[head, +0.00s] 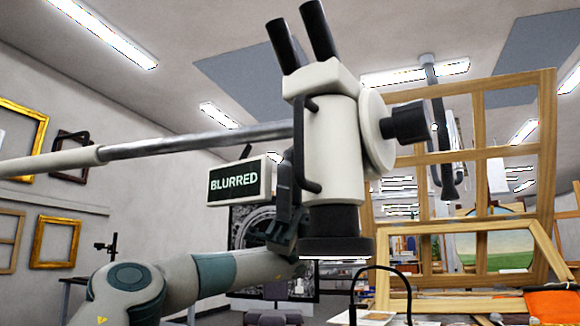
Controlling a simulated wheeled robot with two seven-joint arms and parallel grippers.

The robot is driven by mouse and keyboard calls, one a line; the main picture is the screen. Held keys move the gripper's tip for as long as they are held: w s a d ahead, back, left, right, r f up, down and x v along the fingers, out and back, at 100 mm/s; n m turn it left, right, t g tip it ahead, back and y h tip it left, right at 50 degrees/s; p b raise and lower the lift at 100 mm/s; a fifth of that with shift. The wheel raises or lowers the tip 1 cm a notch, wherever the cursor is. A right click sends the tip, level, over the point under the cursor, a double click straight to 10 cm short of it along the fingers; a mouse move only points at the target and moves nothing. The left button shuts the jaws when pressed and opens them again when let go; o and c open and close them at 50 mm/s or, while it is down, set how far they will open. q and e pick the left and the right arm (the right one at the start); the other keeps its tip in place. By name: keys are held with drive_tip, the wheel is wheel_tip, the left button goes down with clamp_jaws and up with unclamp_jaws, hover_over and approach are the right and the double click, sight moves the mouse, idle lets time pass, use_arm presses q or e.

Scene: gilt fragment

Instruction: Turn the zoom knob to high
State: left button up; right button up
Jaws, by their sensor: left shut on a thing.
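The cream microscope head (333,150) hangs from a long metal arm (195,143) that comes in from the left. A cream disc with a black knob (405,122) sticks out on its right side; no zoom marking is readable on it. A small screen (239,181) on the left reads "BLURRED". A black handle (299,135) runs down the left of the head. My left gripper (288,195) is at the lower part of this handle and is shut on it; its fingertips blend with the dark handle. My right gripper is out of view.
A wooden lattice frame (547,150) stands behind the knob on the right. A thin black curved rod (380,267) rises at the bottom. The space just around the knob looks free.

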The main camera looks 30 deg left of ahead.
use_arm(q)
drive_tip(key=o, duration=1.1)
drive_tip(key=shift+c, duration=0.2)
drive_tip(key=shift+a+f, duration=0.1)
drive_tip(key=v, duration=0.7)
drive_tip(key=shift+w, duration=0.15)
